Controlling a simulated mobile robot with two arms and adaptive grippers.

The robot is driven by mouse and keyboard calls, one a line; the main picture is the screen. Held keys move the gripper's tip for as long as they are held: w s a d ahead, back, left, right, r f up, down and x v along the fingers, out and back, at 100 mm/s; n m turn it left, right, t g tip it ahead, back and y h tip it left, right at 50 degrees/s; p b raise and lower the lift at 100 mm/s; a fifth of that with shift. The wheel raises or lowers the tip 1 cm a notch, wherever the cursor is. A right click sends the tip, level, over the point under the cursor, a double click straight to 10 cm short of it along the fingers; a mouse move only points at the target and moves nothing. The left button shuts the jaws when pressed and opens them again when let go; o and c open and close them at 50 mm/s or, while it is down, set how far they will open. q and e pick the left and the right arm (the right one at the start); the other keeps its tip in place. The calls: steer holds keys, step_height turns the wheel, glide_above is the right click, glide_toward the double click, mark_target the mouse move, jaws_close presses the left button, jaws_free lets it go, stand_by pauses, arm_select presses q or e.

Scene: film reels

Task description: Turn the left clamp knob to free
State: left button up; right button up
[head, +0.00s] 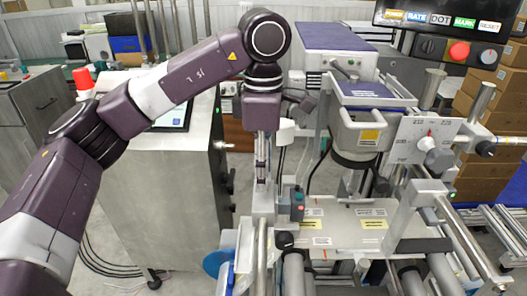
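My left arm comes in from the left and bends down at the wrist. My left gripper (262,168) points down over the left side of the machine; its fingers are small and partly hidden, so I cannot tell whether they are open or shut. A round black knob (284,240) sits low at the left front of the machine, below and slightly right of the gripper and apart from it. I cannot be sure that it is the left clamp knob. My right gripper is not in view.
A dial plate with a white knob (427,143) stands at the right. A small box with a red button (298,207) stands near the gripper. A control panel (455,50) hangs at upper right. A grey cabinet (180,195) is at left; metal rollers (410,280) run along the front.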

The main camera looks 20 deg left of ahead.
arm_select(q)
step_height(320, 180, up, 12)
steer(key=shift+f, duration=0.2)
stand_by(0.4)
